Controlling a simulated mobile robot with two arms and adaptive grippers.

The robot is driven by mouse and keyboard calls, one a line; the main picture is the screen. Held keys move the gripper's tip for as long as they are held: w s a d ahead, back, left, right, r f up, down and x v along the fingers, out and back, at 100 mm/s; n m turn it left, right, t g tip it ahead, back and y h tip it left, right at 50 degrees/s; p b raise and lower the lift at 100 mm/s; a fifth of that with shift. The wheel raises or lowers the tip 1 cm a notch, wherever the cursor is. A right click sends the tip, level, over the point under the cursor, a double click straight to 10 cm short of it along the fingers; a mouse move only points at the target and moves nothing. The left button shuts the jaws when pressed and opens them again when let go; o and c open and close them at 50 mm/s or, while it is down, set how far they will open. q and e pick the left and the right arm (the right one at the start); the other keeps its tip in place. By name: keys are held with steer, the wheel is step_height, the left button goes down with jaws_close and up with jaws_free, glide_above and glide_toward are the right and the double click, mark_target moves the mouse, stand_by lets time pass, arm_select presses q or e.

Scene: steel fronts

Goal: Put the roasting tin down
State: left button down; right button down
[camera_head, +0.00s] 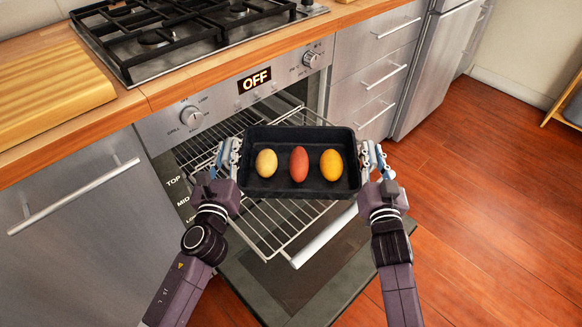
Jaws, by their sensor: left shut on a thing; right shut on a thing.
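The roasting tin (300,188) is a dark rectangular tin in the middle of the head view. It holds a yellowish potato-like item (266,163), a reddish one (299,163) and an orange one (331,163) in a row. My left gripper (232,157) is shut on its left end. My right gripper (372,160) is shut on its right end. The tin looks level and is in front of the oven, over a pulled-out wire rack (285,238). I cannot tell whether it touches the rack.
The oven door (305,285) is folded down below the rack, with a pale handle. The oven panel (190,117) reads OFF. A black gas hob (150,40) and a wooden board (50,95) are on the wooden worktop. Steel drawers (375,70) stand to the right.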

arm_select(q)
steer(key=c, duration=2.2)
jaws_free()
arm_select(e)
steer(key=c, duration=2.2)
jaws_free()
arm_select(q)
steer(key=o, duration=0.4)
arm_select(e)
steer(key=o, duration=0.4)
arm_select(q)
steer(key=shift+s, duration=6.05)
arm_select(e)
steer(key=shift+s, duration=0.1)
steer(key=shift+s, duration=0.1)
steer(key=shift+s, duration=5.85)
arm_select(q)
steer(key=shift+r, duration=0.1)
arm_select(e)
steer(key=shift+r, duration=0.15)
